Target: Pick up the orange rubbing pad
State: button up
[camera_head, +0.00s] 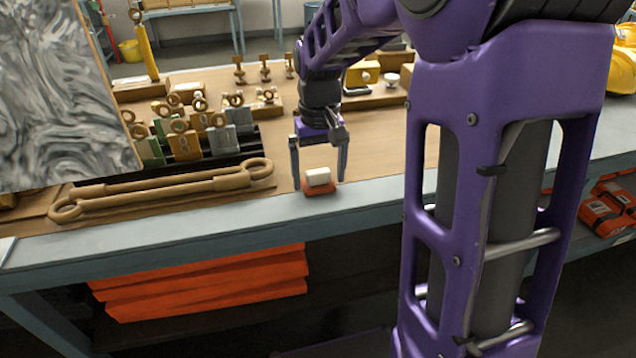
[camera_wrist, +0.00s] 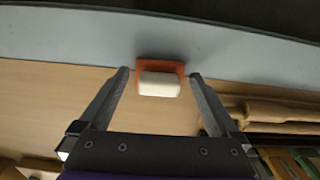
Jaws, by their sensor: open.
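The orange rubbing pad (camera_head: 319,188) lies on the table near its front edge, with a cream-white block (camera_head: 318,176) on top of it. In the wrist view the orange pad (camera_wrist: 160,68) shows as a band around the far side and ends of the white block (camera_wrist: 159,84). My gripper (camera_head: 319,177) is open, pointing down with one finger on either side of the pad. In the wrist view my gripper (camera_wrist: 159,72) has its fingertips apart from the pad, with a gap on each side. Nothing is held.
A long wooden rod with ring ends (camera_head: 165,189) lies left of the pad. Behind it stands a rack of upright plates and ring-topped pieces (camera_head: 190,143). The table's grey front edge (camera_head: 200,217) is close to the pad. Orange slabs (camera_head: 205,282) lie below the table.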

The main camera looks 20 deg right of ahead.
aim_at(319, 173)
jog(key=shift+c, duration=0.3)
jog(key=c, duration=1.2)
notch_tip(319, 173, up, 10)
jog(key=shift+p, duration=0.85)
